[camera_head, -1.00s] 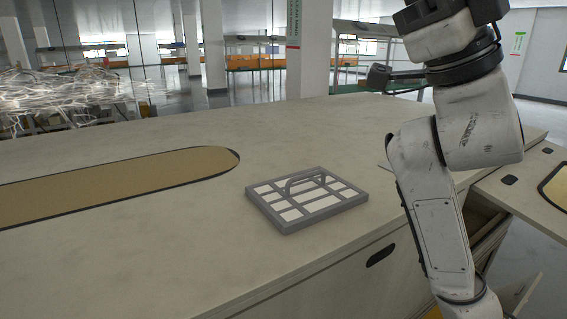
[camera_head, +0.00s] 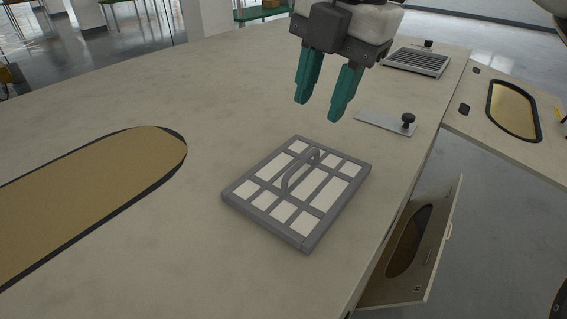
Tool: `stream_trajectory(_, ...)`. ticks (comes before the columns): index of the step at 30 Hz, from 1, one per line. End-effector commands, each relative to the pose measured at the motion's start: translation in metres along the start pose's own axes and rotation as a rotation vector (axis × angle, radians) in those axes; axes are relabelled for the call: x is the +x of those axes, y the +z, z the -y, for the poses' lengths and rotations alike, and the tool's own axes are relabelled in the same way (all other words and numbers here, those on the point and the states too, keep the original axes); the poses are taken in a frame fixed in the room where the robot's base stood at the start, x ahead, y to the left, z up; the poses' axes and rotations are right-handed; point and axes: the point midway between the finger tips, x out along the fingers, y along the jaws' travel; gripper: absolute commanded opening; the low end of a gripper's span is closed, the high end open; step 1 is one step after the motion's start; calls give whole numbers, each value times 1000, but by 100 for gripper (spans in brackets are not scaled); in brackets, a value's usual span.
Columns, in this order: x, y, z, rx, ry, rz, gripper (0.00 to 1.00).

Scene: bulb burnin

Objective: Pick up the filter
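The filter (camera_head: 272,197) is a flat grey rectangular frame with white panels and a grey arched handle (camera_head: 300,170) standing up from its middle. It lies flat on the light countertop, near the front edge. My gripper (camera_head: 319,105) has two teal fingers pointing down, spread apart with nothing between them. It hangs above the counter, beyond the filter and slightly right of its handle, apart from it.
A metal plate with a black knob (camera_head: 385,122) and a slatted vent panel (camera_head: 416,62) lie on the counter to the right and back. A tan inset with a dark rim (camera_head: 100,190) is at left. An open cabinet door (camera_head: 440,240) hangs below the right edge.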

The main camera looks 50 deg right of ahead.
Motion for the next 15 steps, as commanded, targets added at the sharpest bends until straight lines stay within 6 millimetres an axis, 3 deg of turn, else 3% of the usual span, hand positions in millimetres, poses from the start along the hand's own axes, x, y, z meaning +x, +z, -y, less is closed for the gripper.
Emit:
stream_trajectory(9,43,1,2,5,-8,6,39)
stream_trajectory(15,55,0,2,4,-7,6,39)
